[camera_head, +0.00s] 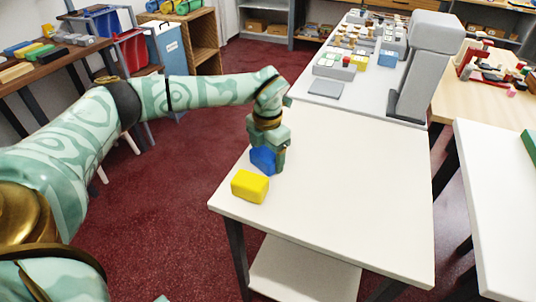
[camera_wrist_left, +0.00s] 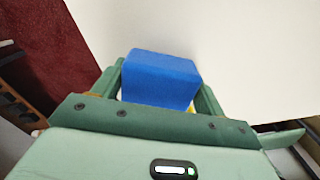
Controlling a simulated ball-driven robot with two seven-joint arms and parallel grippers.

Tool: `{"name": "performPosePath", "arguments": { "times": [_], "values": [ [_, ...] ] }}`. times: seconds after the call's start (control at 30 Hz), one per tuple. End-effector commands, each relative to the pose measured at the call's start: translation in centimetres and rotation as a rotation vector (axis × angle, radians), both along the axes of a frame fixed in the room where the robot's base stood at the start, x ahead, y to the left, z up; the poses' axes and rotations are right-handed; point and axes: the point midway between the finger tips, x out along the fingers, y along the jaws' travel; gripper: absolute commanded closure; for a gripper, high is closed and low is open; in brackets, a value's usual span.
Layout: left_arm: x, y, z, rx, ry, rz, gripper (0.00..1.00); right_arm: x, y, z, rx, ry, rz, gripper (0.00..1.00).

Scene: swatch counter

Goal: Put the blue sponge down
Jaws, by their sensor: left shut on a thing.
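The blue sponge (camera_head: 263,159) is between the fingers of my left gripper (camera_head: 267,157), over the left edge area of the white table (camera_head: 345,185). I cannot tell whether it touches the table top. In the left wrist view the blue sponge (camera_wrist_left: 160,78) sits between the two green fingers of the gripper (camera_wrist_left: 160,95), and white surface shows beyond it. A yellow block (camera_head: 250,186) lies on the table near its front left corner, just in front of the gripper. My right gripper is not in view.
The middle and right of the white table are bare. A grey machine (camera_head: 425,70) and a counter with small items stand behind it. Another white table (camera_head: 495,210) is on the right, across a gap. A dark shelf with coloured blocks (camera_head: 45,60) stands at the left.

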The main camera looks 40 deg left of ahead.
Motion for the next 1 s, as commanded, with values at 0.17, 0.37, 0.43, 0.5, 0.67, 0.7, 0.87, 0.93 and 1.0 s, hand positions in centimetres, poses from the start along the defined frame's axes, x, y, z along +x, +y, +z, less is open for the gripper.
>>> {"name": "performPosePath", "arguments": {
  "times": [0.17,0.37,0.43,0.5,0.67,0.7,0.87,0.93,1.0],
  "values": [
    [0.0,0.0,0.0,0.0,0.0,0.0,0.06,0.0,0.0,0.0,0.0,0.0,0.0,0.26],
    [0.0,0.0,0.0,0.0,0.0,0.0,0.06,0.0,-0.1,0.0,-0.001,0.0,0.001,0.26],
    [0.0,0.0,0.4,0.0,-0.001,0.0,0.06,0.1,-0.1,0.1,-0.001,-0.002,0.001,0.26],
    [0.0,0.0,1.4,0.0,-0.004,0.001,0.06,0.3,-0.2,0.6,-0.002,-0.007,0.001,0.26],
    [0.0,0.0,5.3,-0.001,-0.008,0.0,0.06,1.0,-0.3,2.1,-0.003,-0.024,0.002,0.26],
    [0.0,-0.1,6.3,-0.001,-0.009,0.0,0.06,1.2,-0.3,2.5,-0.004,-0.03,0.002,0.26],
    [0.0,-0.1,9.8,-0.001,-0.006,0.0,0.06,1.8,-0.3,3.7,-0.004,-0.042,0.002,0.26],
    [0.0,-0.1,10.8,-0.001,-0.004,0.001,0.06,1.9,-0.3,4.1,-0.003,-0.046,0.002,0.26],
    [0.0,-0.1,11.6,-0.001,-0.003,0.0,0.06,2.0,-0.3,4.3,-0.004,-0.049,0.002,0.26]
  ]
}}
